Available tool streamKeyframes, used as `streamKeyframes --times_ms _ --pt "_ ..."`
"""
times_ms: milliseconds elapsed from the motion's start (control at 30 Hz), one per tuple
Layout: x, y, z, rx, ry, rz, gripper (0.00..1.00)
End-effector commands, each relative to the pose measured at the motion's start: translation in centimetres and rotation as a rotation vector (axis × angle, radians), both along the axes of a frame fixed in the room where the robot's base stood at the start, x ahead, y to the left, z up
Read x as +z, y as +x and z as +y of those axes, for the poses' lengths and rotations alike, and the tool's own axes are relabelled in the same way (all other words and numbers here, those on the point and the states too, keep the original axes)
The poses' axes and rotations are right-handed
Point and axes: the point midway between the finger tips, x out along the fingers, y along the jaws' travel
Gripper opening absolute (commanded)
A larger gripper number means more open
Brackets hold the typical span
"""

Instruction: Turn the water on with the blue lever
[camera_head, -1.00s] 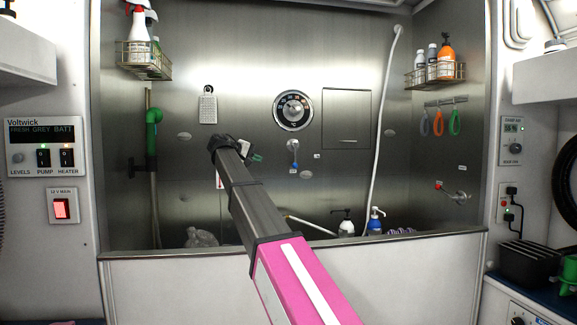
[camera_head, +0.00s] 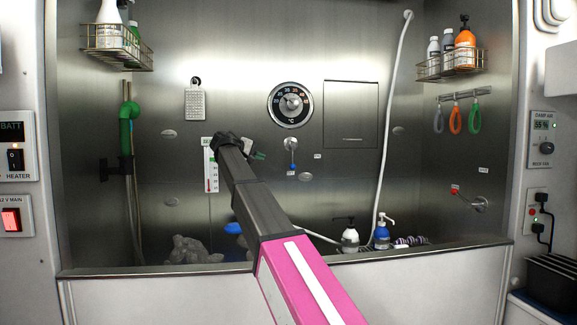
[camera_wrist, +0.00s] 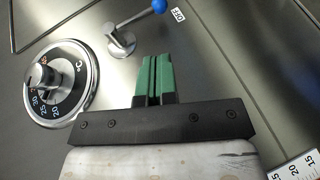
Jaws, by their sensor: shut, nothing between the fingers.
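The blue lever is a short metal handle (camera_head: 291,148) with a blue ball end (camera_head: 292,167), mounted on the steel back wall below the dial. In the head view it hangs down. In the wrist view its metal base (camera_wrist: 120,41) and blue ball (camera_wrist: 159,6) show beyond the fingertips, with an "OFF" label (camera_wrist: 179,15) by the ball. My gripper (camera_head: 260,155) is to the left of the lever in the head view, apart from it. Its green fingers (camera_wrist: 153,72) are shut together and empty. The exact distance to the wall is unclear.
A round temperature dial (camera_head: 291,105) sits above the lever and close by in the wrist view (camera_wrist: 62,84). A white hose (camera_head: 385,150) hangs to the right. Pump bottles (camera_head: 350,238) stand low in the tub. A red-tipped tap (camera_head: 470,197) is at the right.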

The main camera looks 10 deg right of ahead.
Motion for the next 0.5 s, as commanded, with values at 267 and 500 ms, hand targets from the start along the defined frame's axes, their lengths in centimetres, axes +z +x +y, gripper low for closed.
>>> streamKeyframes --times_ms 267,500 --pt "0.00 -0.03 0.01 0.000 0.000 0.000 0.00" --pt "-0.24 0.29 -0.61 -0.001 0.000 0.000 0.00"
